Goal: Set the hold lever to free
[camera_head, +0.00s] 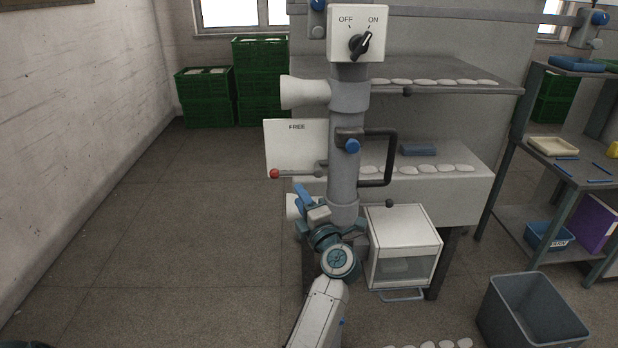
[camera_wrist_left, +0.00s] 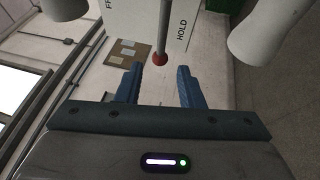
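The hold lever is a thin grey rod (camera_head: 297,174) with a red knob (camera_head: 275,174) at its left end. It lies about level along the lower part of a white plate (camera_head: 290,145) marked FREE near the top. In the left wrist view, the plate also shows HOLD, and the red knob (camera_wrist_left: 160,59) lies between the two labels. My left gripper (camera_head: 303,194) is just below and right of the knob. Its blue fingers (camera_wrist_left: 159,86) are apart with nothing between them; the knob appears just beyond the gap, seemingly untouched. My right gripper is not in view.
A grey post (camera_head: 344,185) carries an OFF/ON switch box (camera_head: 357,33) and a dark handle (camera_head: 394,158). White cones (camera_head: 304,93) jut out left. A white glass-fronted box (camera_head: 404,247) and a grey bin (camera_head: 532,312) stand right. The floor at left is clear.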

